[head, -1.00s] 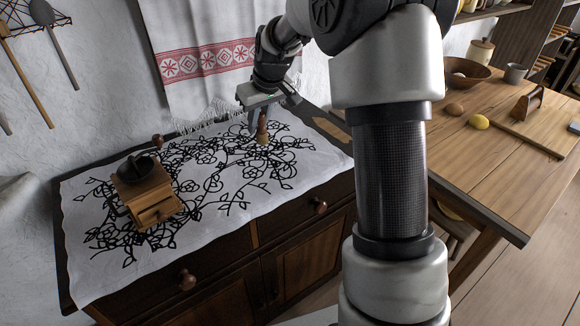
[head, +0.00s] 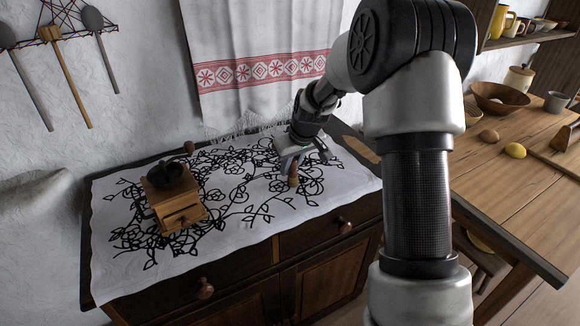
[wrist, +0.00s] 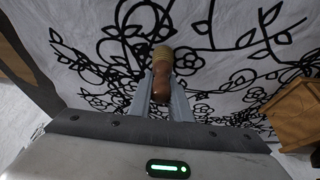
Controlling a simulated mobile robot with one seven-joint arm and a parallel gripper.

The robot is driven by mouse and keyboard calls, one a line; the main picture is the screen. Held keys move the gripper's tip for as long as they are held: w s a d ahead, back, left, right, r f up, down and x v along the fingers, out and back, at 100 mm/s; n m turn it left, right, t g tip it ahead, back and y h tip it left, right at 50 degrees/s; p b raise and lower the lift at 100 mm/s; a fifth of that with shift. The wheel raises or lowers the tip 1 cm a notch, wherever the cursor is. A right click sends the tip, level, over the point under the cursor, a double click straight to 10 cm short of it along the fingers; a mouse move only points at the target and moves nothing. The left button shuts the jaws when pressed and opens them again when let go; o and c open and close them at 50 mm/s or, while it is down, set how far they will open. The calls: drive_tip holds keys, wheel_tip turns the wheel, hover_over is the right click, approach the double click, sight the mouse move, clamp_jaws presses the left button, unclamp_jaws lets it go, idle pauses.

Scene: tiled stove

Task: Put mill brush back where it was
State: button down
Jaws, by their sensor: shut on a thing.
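The mill brush (head: 293,180) is small, with a brown wooden handle and a paler end. My gripper (head: 292,165) is shut on it over the right part of the patterned cloth. In the wrist view the brush (wrist: 160,78) stands between the two fingers (wrist: 160,98), handle towards the camera and pale end towards the cloth. I cannot tell whether that end touches the cloth. The wooden coffee mill (head: 178,205), with a dark bowl and crank, stands on the left part of the cloth, apart from the brush.
The white cloth (head: 245,224) with black floral lines covers the dark cabinet (head: 330,262). A hanging towel (head: 250,100) is behind. Spoons (head: 92,20) hang at left. Cloth between mill and brush is clear.

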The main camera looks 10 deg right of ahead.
drive_tip(key=shift+f, duration=0.1)
drive_tip(key=c, duration=1.6)
unclamp_jaws()
drive_tip(key=shift+c, duration=0.2)
